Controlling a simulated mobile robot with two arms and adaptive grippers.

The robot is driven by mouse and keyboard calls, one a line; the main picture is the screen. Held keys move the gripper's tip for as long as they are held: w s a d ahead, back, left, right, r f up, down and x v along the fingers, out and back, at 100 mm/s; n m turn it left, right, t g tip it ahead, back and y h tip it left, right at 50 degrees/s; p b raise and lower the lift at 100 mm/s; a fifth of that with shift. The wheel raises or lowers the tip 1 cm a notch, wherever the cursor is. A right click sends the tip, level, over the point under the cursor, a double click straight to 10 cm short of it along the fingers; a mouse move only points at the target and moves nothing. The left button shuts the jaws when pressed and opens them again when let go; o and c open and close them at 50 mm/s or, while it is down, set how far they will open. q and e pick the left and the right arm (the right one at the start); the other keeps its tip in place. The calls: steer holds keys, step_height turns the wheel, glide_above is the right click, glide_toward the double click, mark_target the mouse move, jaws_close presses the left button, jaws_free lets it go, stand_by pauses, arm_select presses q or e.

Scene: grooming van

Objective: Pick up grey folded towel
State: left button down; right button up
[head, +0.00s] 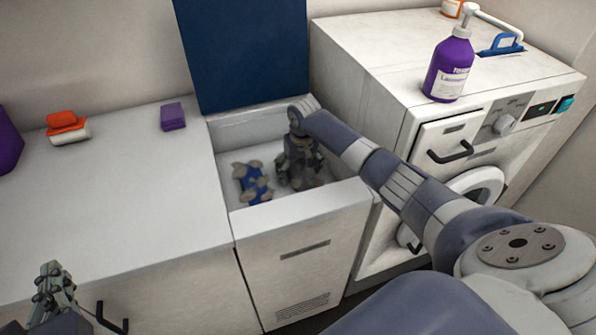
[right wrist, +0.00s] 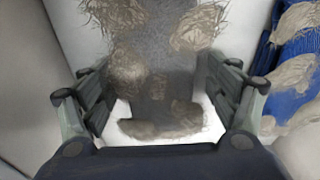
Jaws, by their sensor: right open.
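My right gripper (head: 299,181) reaches down into the open white bin (head: 300,208). In the right wrist view the right gripper (right wrist: 155,82) is open, with one finger on each side of a grey cloth item (right wrist: 163,52) covered with pale hair tufts. This appears to be the grey folded towel; in the head view my gripper largely hides it. I cannot tell whether the fingers touch it. A blue item with similar tufts (head: 257,186) lies left of it in the bin.
The bin's dark blue lid (head: 243,50) stands upright behind it. The counter (head: 110,200) at left holds a purple block (head: 173,116) and an orange-and-white item (head: 67,127). A washing machine (head: 380,75) at right carries a purple pump bottle (head: 449,68). The counter's middle is clear.

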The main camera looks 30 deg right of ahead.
steer(key=c, duration=1.1)
steer(key=shift+c, duration=0.2)
